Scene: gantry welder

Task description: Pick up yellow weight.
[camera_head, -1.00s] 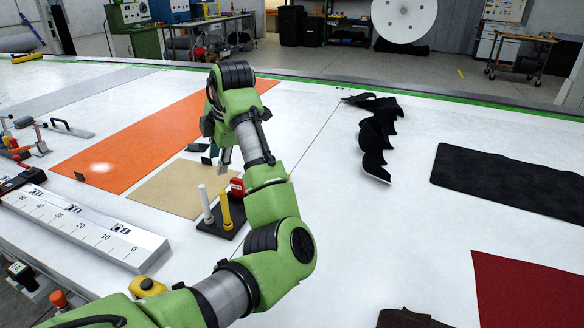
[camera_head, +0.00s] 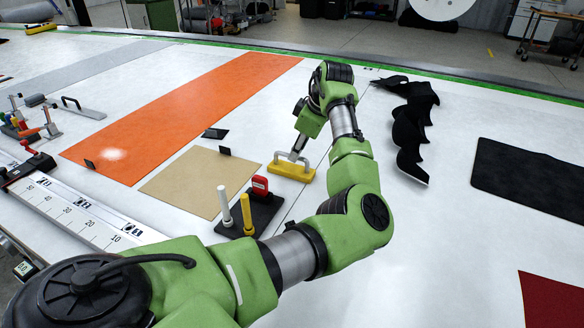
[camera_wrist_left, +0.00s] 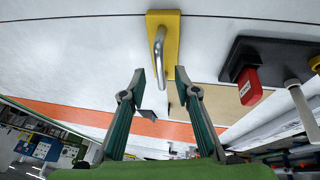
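The yellow weight (camera_head: 291,172) is a flat yellow block with a raised metal handle. It lies on the white table, right of the tan sheet. It also shows at the top middle of the left wrist view (camera_wrist_left: 172,42). My left gripper (camera_head: 297,147) is at the weight in the head view and partly covers its handle. In the left wrist view its two fingers (camera_wrist_left: 159,76) are spread apart with nothing between the tips, and the handle is just beyond them. My right gripper is not in view.
A black stand (camera_head: 262,216) with a white post, a yellow post and a red block is close in front of the weight, by my arm. A tan sheet (camera_head: 200,183) and an orange strip (camera_head: 190,115) lie to the left. Black curved pieces (camera_head: 408,128) lie to the right.

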